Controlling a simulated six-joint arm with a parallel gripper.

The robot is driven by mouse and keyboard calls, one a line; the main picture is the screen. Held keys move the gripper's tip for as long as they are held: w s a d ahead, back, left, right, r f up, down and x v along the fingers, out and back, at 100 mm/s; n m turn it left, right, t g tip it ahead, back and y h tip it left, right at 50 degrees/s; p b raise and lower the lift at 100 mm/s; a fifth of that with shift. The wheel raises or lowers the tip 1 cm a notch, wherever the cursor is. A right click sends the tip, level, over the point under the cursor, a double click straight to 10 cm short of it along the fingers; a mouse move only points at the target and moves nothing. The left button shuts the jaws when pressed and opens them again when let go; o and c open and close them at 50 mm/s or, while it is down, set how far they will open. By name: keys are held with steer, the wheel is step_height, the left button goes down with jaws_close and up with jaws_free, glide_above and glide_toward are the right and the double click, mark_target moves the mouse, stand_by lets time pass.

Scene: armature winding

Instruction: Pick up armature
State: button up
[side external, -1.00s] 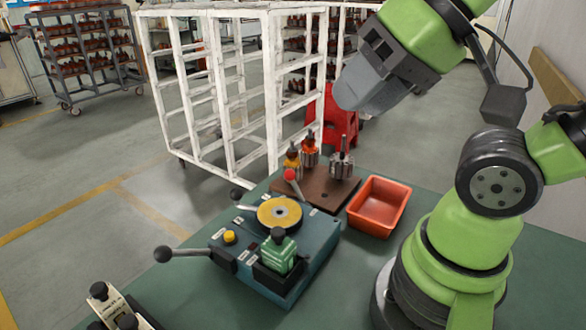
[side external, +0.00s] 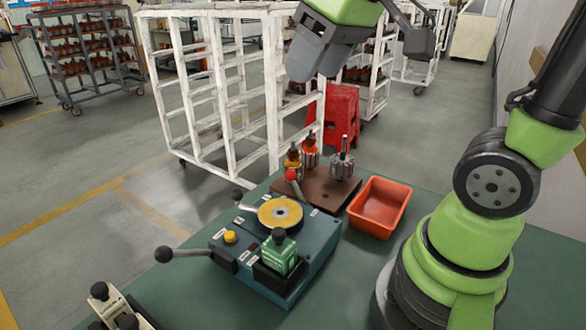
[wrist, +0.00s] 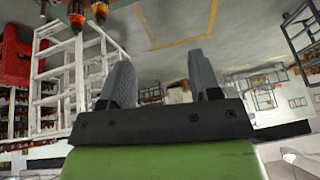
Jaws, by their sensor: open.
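A bare silver armature (side external: 342,165) stands upright on a brown board (side external: 322,193) at the back of the green bench. Two armatures with orange windings, one here (side external: 310,158) and one here (side external: 292,160), stand to its left. My gripper (side external: 316,72) is high above the board, in front of the white rack, apart from all armatures. In the wrist view its two grey fingers (wrist: 162,85) are spread with nothing between them. Parts of the orange-wound armatures (wrist: 77,17) show at the top left edge there.
An orange tray (side external: 356,215) sits right of the board. A teal winding machine (side external: 222,250) with a yellow disc and levers stands in front. A white rack (side external: 272,110) and a red stand (side external: 342,112) are behind the bench.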

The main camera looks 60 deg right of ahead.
steer(key=w+d+f+n+g, duration=0.2)
steer(key=w+d, duration=0.2)
steer(key=w, duration=0.2)
steer(key=n+g+h, duration=0.1)
steer(key=n+g, duration=0.2)
steer(key=n, duration=0.1)
glide_above(293, 141)
step_height(293, 141, down, 11)
steer(key=shift+n, duration=0.4)
step_height(293, 141, down, 4)
steer(key=shift+f, duration=3.3)
jaws_close()
